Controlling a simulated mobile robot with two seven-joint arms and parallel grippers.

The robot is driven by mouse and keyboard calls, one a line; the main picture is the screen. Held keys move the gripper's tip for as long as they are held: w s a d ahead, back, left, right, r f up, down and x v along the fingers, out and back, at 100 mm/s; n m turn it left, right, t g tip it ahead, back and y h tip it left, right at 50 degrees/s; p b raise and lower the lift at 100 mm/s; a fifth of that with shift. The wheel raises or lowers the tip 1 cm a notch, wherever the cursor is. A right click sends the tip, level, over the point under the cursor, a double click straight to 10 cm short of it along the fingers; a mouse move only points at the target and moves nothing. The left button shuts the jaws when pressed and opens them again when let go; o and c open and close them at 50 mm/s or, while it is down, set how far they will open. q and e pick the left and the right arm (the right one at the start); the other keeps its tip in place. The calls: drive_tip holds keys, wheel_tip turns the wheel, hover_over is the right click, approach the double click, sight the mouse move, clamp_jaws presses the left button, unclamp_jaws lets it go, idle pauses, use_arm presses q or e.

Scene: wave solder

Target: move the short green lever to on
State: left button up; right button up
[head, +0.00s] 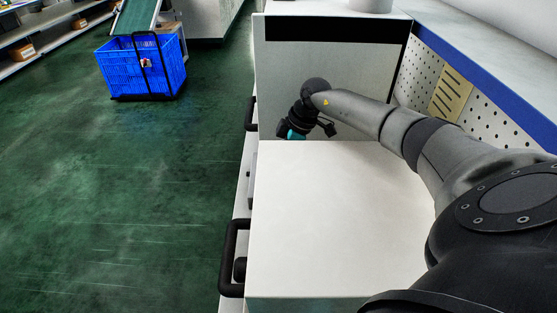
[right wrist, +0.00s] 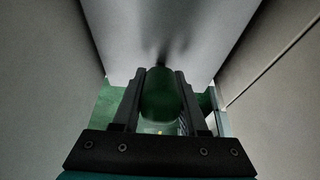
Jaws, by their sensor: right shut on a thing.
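In the right wrist view, the short green lever (right wrist: 161,98) shows as a dark green, rounded grip between the two black fingers of my right gripper (right wrist: 161,76). The fingers are shut on it, one on each side. A pale grey panel lies just beyond the fingertips. In the head view, my right arm reaches across to the left and bends down behind the far edge of the white top. The fingers and the lever are hidden there. I cannot read the lever's on or off position. My left gripper is in neither view.
The white cabinet top (head: 330,220) is bare, with black handles (head: 232,260) along its left side. A grey machine panel (head: 285,65) stands behind the arm. Pale walls flank the gripper closely. A blue basket (head: 125,75) stands on the open green floor at left.

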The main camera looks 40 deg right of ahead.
clamp_jaws()
idle(0.8)
